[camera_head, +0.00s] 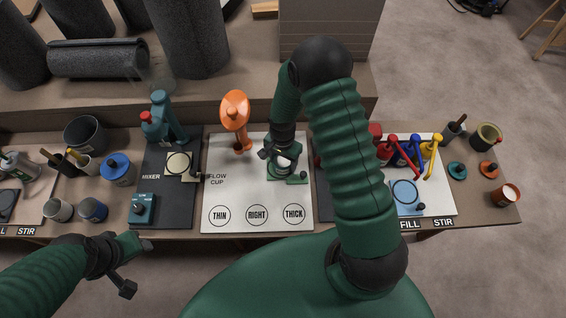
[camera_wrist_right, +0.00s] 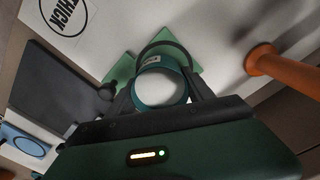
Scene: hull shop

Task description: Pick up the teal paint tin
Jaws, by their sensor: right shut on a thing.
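The teal paint tin (camera_wrist_right: 160,88) is between the dark fingers of my right gripper (camera_wrist_right: 158,100) in the right wrist view. Its inside or top looks white, with a teal rim, and a dark arc curves just beyond it. In the head view the tin (camera_head: 285,160) is mostly hidden by my right gripper (camera_head: 284,158), which is shut on it above the white flow-cup board. I cannot tell whether the tin touches the green piece under it.
The white board (camera_head: 240,190) carries THIN, RIGHT and THICK circles. An orange stand (camera_head: 235,112) is close left of my right gripper. A teal mixer (camera_head: 162,120) and several tins stand further left. Red, blue and yellow-handled items (camera_head: 410,150) are right.

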